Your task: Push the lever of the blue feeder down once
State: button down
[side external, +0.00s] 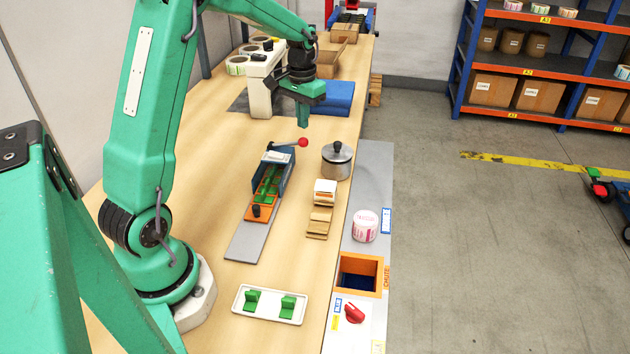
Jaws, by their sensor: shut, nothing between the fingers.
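The blue feeder (286,178) stands on the wooden table with green and orange parts inside it. Its lever ends in a red ball knob (303,142) and sticks out to the right from the feeder's far end, roughly level. My gripper (303,126) points down with its fingers shut and empty. Its tips show just above the red knob in the picture, with a small gap between them. I cannot tell from this one view whether the tips are exactly over the knob in depth.
A lidded metal pot (337,162) stands close right of the lever. Stacked wooden pieces (320,222) lie nearer. A white dispenser (260,92) and a blue block (338,97) are behind. A white tray (270,317) with green parts is in front.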

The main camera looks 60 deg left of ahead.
jog(key=shift+r, duration=0.15)
notch_tip(320, 180, up, 6)
jog(key=shift+f, duration=0.1)
dwell(0.7)
jog(key=shift+d, duration=0.1)
jog(key=s+d+r+m+t, duration=0.1)
jog(key=s+d+r, duration=0.3)
jog(key=d, duration=0.2)
jog(key=s+d+r+t, duration=0.2)
jog(key=s+d+r, duration=0.1)
jog(key=s+d, duration=0.15)
jog(key=s+d+f+m+t, duration=0.1)
jog(key=s+d+m+t, duration=0.1)
jog(key=s+d, duration=0.7)
jog(key=s, duration=0.3)
jog(key=shift+s+f+t, duration=0.15)
jog(key=shift+f+t, duration=0.15)
jog(key=shift+f, duration=0.1)
